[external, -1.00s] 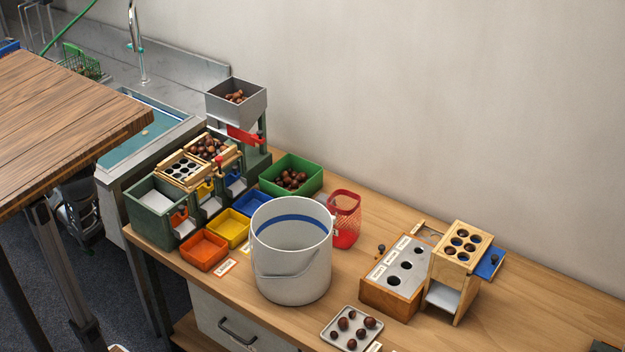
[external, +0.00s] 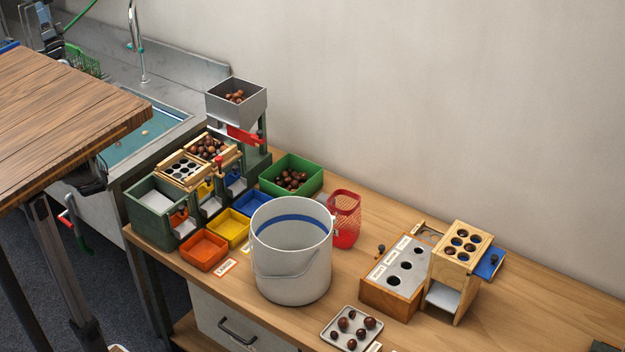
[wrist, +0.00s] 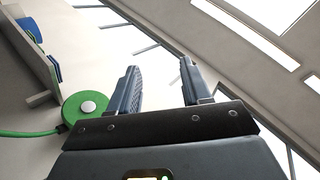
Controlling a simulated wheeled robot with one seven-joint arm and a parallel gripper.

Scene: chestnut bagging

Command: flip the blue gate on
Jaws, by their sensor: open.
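My gripper (wrist: 159,66) is open and empty in the wrist view, its two dark fingers apart. It faces pale walls and bright panels, and the sorter does not show there. In the external view the green sorter (external: 150,212) stands at the left end of the wooden bench. A small blue gate (external: 229,181) sits low on its front, above the blue tray (external: 262,201). It is partly hidden and too small to tell its setting. A yellow gate (external: 204,189) and an orange gate (external: 179,214) are nearer. My gripper is not clearly visible in the external view.
A white bucket (external: 292,265) stands in front of the sorter, with yellow (external: 229,228) and orange (external: 204,250) trays beside it. A grey hopper (external: 236,105) rises behind. A wooden tabletop (external: 70,115) juts in at left.

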